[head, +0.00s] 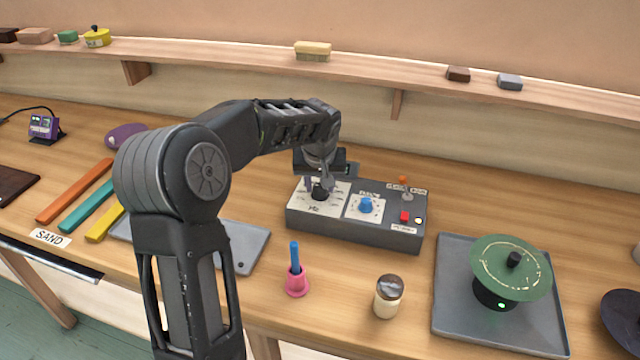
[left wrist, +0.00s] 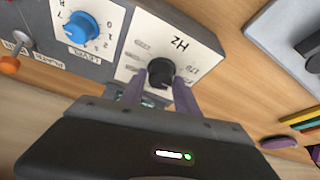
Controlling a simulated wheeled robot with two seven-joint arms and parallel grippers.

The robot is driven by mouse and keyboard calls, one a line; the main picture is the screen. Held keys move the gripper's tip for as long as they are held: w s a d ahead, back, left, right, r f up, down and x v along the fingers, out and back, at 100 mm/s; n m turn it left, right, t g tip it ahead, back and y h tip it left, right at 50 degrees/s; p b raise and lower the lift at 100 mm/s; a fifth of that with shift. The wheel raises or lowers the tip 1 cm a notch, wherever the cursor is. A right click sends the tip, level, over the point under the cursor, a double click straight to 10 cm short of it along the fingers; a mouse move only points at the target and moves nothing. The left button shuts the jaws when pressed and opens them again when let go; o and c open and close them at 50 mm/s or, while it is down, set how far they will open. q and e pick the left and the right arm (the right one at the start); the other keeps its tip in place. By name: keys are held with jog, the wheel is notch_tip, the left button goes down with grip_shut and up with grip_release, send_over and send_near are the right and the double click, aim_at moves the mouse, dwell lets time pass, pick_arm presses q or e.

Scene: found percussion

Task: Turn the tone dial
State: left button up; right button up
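The tone dial looks to be the black knob (head: 319,192) on the white "Hz" plate at the left end of a grey control box (head: 350,232). In the left wrist view the same black knob (left wrist: 160,72) stands on its "Hz" plate (left wrist: 186,50). My left gripper (head: 318,184) is over this plate from above. Its two purple fingers (left wrist: 161,84) stand on either side of the knob, very close to it. Whether they press on it cannot be made out. My right gripper is in no view.
A blue dial (head: 366,205), a red button (head: 405,216) and an orange-tipped switch (head: 404,185) share the box. A pink bell (head: 297,283) and a jar (head: 388,297) stand in front. A green cymbal (head: 495,262) is on a grey tray (head: 452,300) at right.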

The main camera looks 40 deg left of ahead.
pick_arm(q)
jog(key=o, duration=0.3)
jog(key=shift+r, duration=0.1)
jog(key=b+v, duration=0.1)
jog(key=v, duration=0.6)
jog(key=shift+r, duration=0.3)
jog(key=shift+s+d, duration=0.1)
jog(key=shift+s, duration=0.05)
dwell(1.2)
